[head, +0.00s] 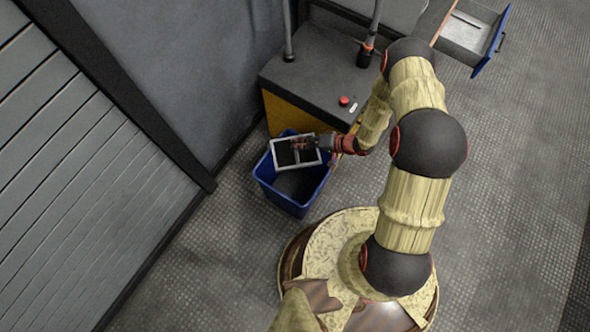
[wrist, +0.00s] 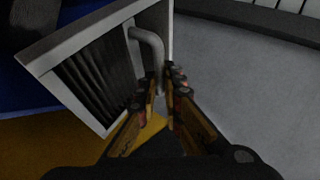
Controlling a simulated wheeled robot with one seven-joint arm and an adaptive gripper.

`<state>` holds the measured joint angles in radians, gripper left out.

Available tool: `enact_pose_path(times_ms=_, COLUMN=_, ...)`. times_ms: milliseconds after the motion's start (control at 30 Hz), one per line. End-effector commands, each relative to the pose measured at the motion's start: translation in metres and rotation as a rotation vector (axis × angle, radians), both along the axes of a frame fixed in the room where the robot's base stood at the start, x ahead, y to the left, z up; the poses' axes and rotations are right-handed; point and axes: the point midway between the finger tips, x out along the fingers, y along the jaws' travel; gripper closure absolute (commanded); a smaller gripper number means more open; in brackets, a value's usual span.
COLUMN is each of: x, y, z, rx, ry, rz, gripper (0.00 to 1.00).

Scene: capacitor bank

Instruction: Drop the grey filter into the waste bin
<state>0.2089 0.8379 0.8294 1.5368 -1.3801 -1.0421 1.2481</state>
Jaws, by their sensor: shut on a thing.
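The grey filter (head: 284,153) is a flat panel with a pale frame and dark pleats. In the wrist view the filter (wrist: 85,85) hangs tilted, with a pale handle (wrist: 150,48) on its face. My gripper (wrist: 162,85) is shut on the handle; it also shows in the head view (head: 308,144). The blue waste bin (head: 291,207) stands on the floor. In the head view the filter overlaps the bin's opening and seems held above it; its exact height is unclear. Part of the bin's far rim is hidden behind the filter.
A dark-topped cabinet with a yellow side (head: 287,118) stands right behind the bin, bearing a red button (head: 344,101) and upright posts. A grey wall and slatted panel (head: 75,170) lie left. An open blue-fronted drawer (head: 490,45) is at the top right. Floor left of the bin is clear.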

Motion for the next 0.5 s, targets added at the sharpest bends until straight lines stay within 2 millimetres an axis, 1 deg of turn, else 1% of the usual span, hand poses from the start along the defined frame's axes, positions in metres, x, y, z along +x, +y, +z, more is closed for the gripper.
enact_pose_path(times_ms=33, x=0.000, y=0.000, z=-0.008, rx=0.000, ry=0.001, rz=-0.001, gripper=1.00)
enact_pose_path(times_ms=300, x=0.000, y=0.000, z=-0.039, rx=0.001, ry=0.001, rz=-0.002, gripper=1.00)
enact_pose_path(times_ms=400, x=0.000, y=0.000, z=-0.047, rx=0.000, ry=0.000, rz=-0.001, gripper=1.00)
enact_pose_path(times_ms=500, x=0.000, y=0.000, z=-0.050, rx=0.000, ry=0.000, rz=-0.001, gripper=1.00)
